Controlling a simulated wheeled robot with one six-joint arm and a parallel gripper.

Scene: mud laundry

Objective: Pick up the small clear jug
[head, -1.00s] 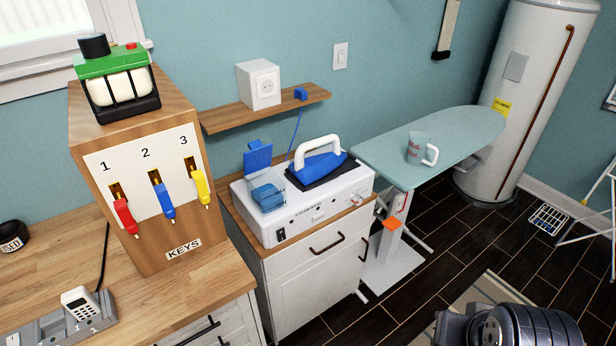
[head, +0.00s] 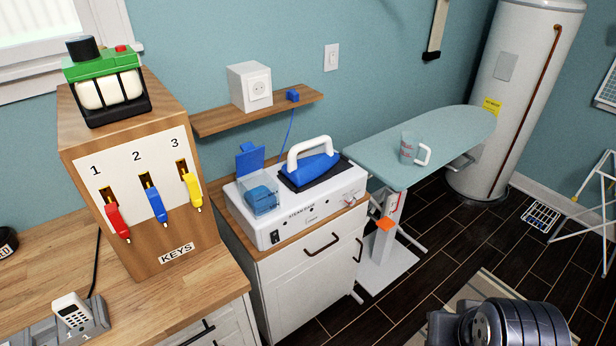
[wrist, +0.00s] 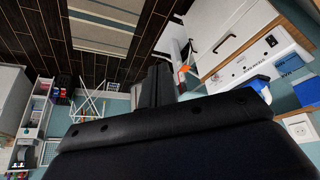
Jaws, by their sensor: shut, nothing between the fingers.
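The small clear jug (head: 407,150) stands upright on the pale blue ironing board (head: 372,156). I cannot make out the jug in the wrist view. My gripper (wrist: 158,84) shows as dark fingers in the middle of the wrist view, shut and empty. It is well apart from the jug. In the head view only a dark part of my arm shows at the bottom right, and the fingertips are not visible there.
Left of the board, a white cabinet (head: 309,290) carries a steam station (head: 300,228) with a blue iron (head: 310,168). A wooden key box (head: 160,240) stands on the near counter. A water heater (head: 515,100) stands behind the board.

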